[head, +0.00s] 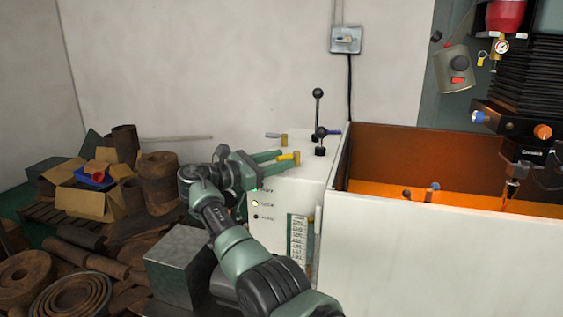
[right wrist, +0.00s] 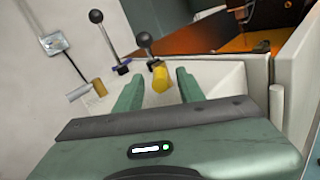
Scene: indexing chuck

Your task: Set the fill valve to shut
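My right gripper (head: 282,160) is over the left part of the white cabinet's top (head: 310,172). Its two green fingers are apart. In the right wrist view a yellow handle or knob (right wrist: 161,76) shows between the fingertips, with gaps on both sides; it also shows in the head view (head: 289,157). A brass fitting with a grey lever handle (right wrist: 98,88) stands to its left, and a blue handle (right wrist: 124,62) lies behind. No readable label shows which of these is the fill valve. My left gripper is out of view.
Two upright levers with black balls, a tall one (head: 318,95) and a short one (head: 321,133), rise close behind the yellow handle. An open tank with orange inner walls (head: 400,150) is on the right. A steel block (head: 178,268) and rusty scrap lie at left.

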